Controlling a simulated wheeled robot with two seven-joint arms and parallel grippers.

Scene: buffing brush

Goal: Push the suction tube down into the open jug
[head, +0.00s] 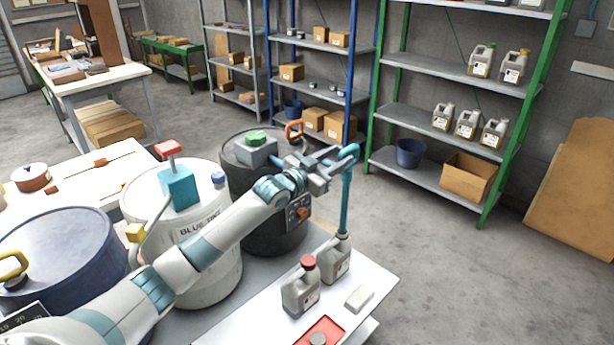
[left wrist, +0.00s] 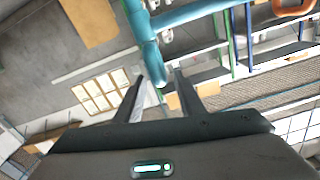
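The teal suction tube (head: 345,205) stands upright in the head view, with a bend at its top. Its lower end meets the neck of the grey open jug (head: 336,262); how deep it goes in cannot be told. My left gripper (head: 338,163) is beside the tube's upper part, just below the bend. In the left wrist view the fingers (left wrist: 160,82) are apart, and the teal tube (left wrist: 148,50) shows at the fingertips, closer to the left finger with a gap on the right. Whether they touch is unclear. My right gripper is not seen.
A red-capped jug (head: 301,290) stands left of the open jug. A pale block (head: 359,298) and a red tray (head: 305,335) are on the white bench (head: 375,283).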

